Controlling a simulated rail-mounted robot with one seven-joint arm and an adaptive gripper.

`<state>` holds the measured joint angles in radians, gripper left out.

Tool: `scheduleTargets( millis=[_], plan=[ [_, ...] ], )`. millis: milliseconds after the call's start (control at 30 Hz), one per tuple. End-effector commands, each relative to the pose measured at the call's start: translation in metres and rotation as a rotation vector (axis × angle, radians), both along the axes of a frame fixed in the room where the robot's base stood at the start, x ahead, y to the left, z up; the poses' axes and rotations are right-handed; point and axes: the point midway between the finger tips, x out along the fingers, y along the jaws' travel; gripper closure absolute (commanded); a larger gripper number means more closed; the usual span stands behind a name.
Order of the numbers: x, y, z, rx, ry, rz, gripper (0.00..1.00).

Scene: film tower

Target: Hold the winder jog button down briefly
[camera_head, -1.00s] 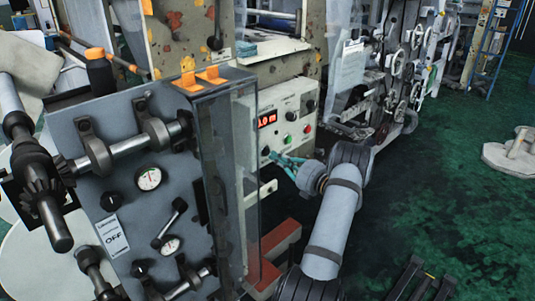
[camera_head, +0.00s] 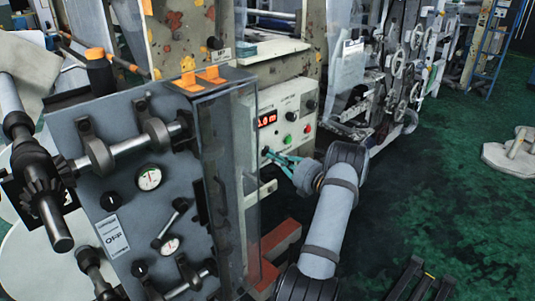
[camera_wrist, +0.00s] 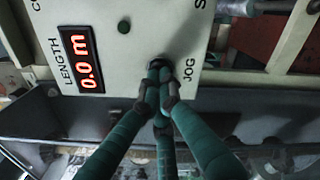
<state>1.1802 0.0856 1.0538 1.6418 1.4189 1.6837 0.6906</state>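The winder control panel (camera_head: 278,137) is a cream box with a red lit display (camera_head: 267,119). In the wrist view the display (camera_wrist: 82,60) reads 0.0 m beside the word LENGTH. The dark jog button (camera_wrist: 157,61) sits next to the label JOG and is mostly hidden by my fingertips. My gripper (camera_head: 269,154) reaches the panel's lower left from the right. Its teal fingers (camera_wrist: 158,75) are drawn together with nothing held between them, and their tips lie over the button. They look in contact, but I cannot tell whether the button is pressed in.
A green button (camera_head: 289,141), a red button (camera_head: 308,129) and dark knobs are on the same panel. A clear guard (camera_head: 232,170) on a grey gearbox stands close at left. A red beam (camera_head: 281,238) lies below.

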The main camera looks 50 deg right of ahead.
Motion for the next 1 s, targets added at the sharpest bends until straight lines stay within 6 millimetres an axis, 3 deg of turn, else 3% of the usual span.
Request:
scheduleTargets(
  millis=[1000],
  plan=[
    [0.015, -0.001, 0.001, 0.0, -0.001, 0.0, 1.0]
  ],
)
